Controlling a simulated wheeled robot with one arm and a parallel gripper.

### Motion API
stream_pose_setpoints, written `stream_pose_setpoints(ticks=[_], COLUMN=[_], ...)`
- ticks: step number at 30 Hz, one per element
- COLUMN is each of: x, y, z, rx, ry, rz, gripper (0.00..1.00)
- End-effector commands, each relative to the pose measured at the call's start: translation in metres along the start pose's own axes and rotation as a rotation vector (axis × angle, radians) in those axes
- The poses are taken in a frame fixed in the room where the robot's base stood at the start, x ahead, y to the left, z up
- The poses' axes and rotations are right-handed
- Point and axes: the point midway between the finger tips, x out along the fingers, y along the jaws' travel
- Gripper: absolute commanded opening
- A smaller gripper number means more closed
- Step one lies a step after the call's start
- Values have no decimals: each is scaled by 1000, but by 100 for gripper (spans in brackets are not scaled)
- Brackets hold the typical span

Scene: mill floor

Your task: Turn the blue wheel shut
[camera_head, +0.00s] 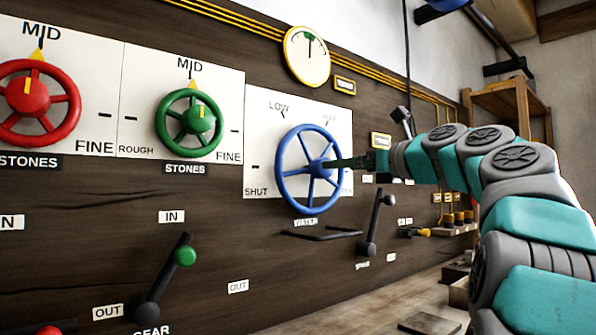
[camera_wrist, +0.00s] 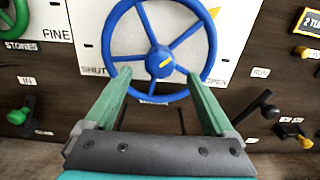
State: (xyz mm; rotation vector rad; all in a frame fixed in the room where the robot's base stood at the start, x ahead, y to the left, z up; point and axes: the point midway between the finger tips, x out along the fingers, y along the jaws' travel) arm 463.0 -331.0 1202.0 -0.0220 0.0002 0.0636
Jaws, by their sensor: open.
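The blue wheel (camera_head: 310,210) has several spokes and stands on a white panel marked SHUT at left, LOW and another label above, and OPEN at right. In the wrist view the blue wheel (camera_wrist: 204,28) fills the upper middle, with a short slanted yellow mark on its hub. My gripper (camera_head: 334,163) reaches the wheel from the right in the head view. In the wrist view my gripper (camera_wrist: 157,82) is open, its two green fingers apart below and either side of the hub, overlapping the lower rim. Nothing is between them except the view of the wheel. Contact cannot be told.
A green wheel (camera_head: 163,126) and a red wheel (camera_head: 14,135) are on the wall to the left. A green-knobbed lever (camera_head: 165,280) and a black lever (camera_head: 372,225) stick out below. A round gauge (camera_head: 306,57) hangs above. A wooden surface lies below.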

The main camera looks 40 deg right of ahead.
Motion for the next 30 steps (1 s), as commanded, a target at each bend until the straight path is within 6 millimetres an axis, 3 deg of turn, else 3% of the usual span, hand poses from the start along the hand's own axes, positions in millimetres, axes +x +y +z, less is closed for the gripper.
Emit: stream_pose_setpoints(ticks=[5, 18, 30], x=[8, 68, 78], y=[-1, -1, 0], z=[0, 0, 0], rx=[-2, -3, 0], ry=[1, 1, 0], rz=[-2, -2, 0], gripper=[89, 89, 89])
